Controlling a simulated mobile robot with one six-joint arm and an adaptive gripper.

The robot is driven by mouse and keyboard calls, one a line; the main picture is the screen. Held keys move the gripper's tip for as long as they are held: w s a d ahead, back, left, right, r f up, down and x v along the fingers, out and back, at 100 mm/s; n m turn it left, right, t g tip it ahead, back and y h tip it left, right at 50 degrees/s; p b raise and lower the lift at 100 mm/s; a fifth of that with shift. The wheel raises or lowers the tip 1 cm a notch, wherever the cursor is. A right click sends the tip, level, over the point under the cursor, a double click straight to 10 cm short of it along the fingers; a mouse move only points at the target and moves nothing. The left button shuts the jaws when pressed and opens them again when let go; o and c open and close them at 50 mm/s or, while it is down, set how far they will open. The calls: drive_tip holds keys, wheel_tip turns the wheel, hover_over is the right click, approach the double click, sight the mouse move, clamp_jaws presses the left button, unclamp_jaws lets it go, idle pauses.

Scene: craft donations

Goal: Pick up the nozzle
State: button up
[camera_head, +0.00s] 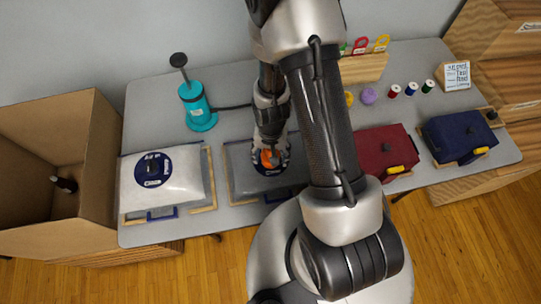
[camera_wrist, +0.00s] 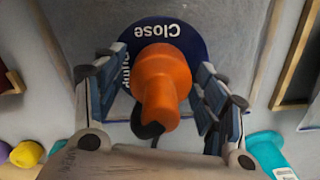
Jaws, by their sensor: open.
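The orange nozzle (camera_wrist: 163,78) stands on a round dark blue label (camera_wrist: 190,35) with white lettering, of which "Close" can be read upside down. The label lies on a grey bag (camera_wrist: 75,20). My gripper (camera_wrist: 153,72) is open around the nozzle, one finger on each side; a gap shows on the left, and on the right I cannot tell if it touches. A black piece (camera_wrist: 146,128) shows at the nozzle's near end. In the head view the nozzle (camera_head: 269,159) is partly hidden by my gripper (camera_head: 270,150), over the grey bag (camera_head: 240,165).
A white bag (camera_head: 185,178) with a black-topped blue label lies left; a red bag (camera_head: 378,148) and a navy bag (camera_head: 455,132) lie right. A teal pump (camera_head: 197,108) stands behind left. Spools (camera_head: 411,89) and a wooden rack (camera_head: 365,68) are at the back. A cardboard box (camera_head: 95,160) stands far left.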

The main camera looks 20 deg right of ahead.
drive_tip(key=shift+c, duration=0.5)
drive_tip(key=c, duration=0.8)
drive_tip(key=shift+o, duration=0.2)
